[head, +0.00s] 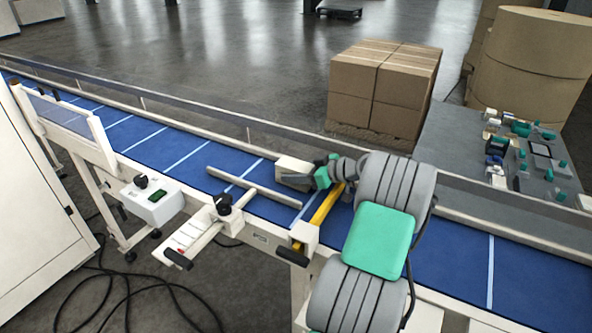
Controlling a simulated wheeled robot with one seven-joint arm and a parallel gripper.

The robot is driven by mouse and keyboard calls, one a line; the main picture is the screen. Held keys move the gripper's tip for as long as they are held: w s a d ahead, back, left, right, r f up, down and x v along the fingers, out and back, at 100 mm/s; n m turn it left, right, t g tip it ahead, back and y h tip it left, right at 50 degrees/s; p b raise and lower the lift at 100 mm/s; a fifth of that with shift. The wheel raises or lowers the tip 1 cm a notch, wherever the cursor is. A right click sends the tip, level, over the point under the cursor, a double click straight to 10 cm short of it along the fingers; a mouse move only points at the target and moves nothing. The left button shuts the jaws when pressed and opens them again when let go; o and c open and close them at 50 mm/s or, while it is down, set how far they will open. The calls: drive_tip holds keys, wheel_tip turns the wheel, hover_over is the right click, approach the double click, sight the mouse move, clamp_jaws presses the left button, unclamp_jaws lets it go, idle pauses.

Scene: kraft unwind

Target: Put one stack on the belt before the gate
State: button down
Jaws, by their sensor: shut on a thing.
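My gripper (309,178) is over the blue belt (177,154), pointing left, and is shut on a small pale stack (291,168). The stack is low at the belt's far half; I cannot tell whether it touches the belt. My arm hides part of the belt and of the gripper's near side. A yellow bar (325,208), which looks like the gate, lies across the belt just below and beside the gripper. Its far end is partly hidden by my gripper.
A pale T-shaped guide (265,186) reaches over the belt left of the yellow bar. A control box (153,199) hangs on the near side. A grey table (459,140) with small parts, cartons (385,82) and large brown rolls (532,62) stand beyond the rail.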

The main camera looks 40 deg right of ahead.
drive_tip(key=shift+f, duration=0.1)
drive_tip(key=c, duration=0.6)
unclamp_jaws()
drive_tip(key=shift+r, duration=0.2)
drive_tip(key=shift+s+d, duration=0.15)
drive_tip(key=shift+s, duration=0.15)
drive_tip(key=b+v, duration=0.1)
drive_tip(key=v, duration=0.8)
drive_tip(key=shift+r, duration=0.1)
drive_tip(key=r+p, duration=0.1)
drive_tip(key=p, duration=0.2)
drive_tip(key=shift+s+d+r, duration=0.1)
drive_tip(key=shift+s+r, duration=0.05)
drive_tip(key=shift+s, duration=0.25)
drive_tip(key=shift+s+d+p, duration=0.2)
drive_tip(key=shift+s+p, duration=0.3)
drive_tip(key=shift+p, duration=0.4)
drive_tip(key=shift+s+f, duration=0.15)
drive_tip(key=shift+f, duration=0.1)
